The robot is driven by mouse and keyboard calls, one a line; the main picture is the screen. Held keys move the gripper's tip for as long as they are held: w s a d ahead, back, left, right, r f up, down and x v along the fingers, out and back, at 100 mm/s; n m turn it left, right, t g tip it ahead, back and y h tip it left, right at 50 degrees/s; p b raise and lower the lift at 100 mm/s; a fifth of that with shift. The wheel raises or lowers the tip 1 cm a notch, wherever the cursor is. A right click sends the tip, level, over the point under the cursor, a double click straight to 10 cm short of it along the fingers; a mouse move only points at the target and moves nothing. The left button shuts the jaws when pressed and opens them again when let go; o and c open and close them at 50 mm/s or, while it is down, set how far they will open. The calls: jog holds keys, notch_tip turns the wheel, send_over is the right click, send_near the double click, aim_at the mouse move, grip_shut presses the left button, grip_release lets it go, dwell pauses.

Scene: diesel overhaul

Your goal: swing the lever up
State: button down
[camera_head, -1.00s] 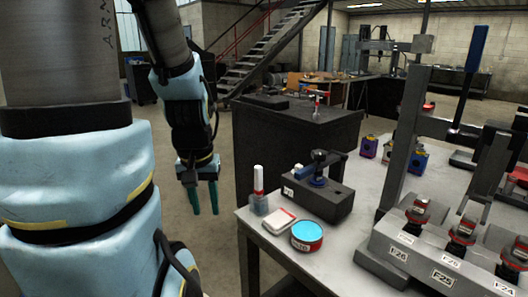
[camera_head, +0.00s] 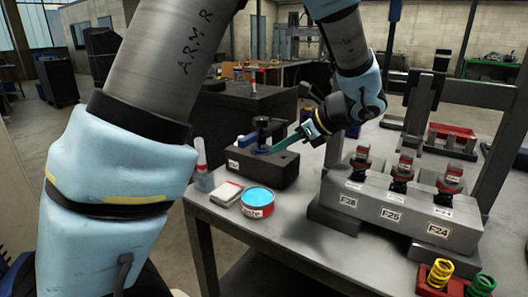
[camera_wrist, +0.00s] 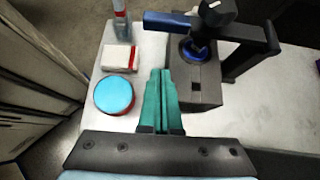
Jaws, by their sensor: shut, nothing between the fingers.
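A dark grey block fixture (camera_head: 262,168) stands on the bench, and it also fills the upper right of the wrist view (camera_wrist: 207,92). On it are a black upright with a blue collar (camera_wrist: 186,53) and a short blue lever bar (camera_wrist: 170,20) lying roughly level. The bar also shows in the head view (camera_head: 243,140). A black arm (camera_wrist: 262,38) reaches to the right from the upright. My gripper (camera_head: 272,150) is at the fixture, its teal fingers (camera_wrist: 161,72) together and empty beside the block's left side in the wrist view. Contact cannot be told.
A blue-topped round tin (camera_head: 258,203), a white and red box (camera_head: 227,194) and a red-and-white bottle (camera_head: 203,168) stand left of the fixture. A labelled injector rack (camera_head: 390,215) is to the right. Colored springs (camera_head: 440,274) sit at the lower right.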

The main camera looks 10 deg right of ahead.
aim_at(261, 133)
jog(key=p+x, duration=0.2)
jog(key=x, duration=0.7)
jog(key=shift+w, duration=0.15)
jog(key=shift+w+a+r+p, duration=0.15)
jog(key=shift+r+p, duration=0.85)
jog(key=shift+r, duration=0.75)
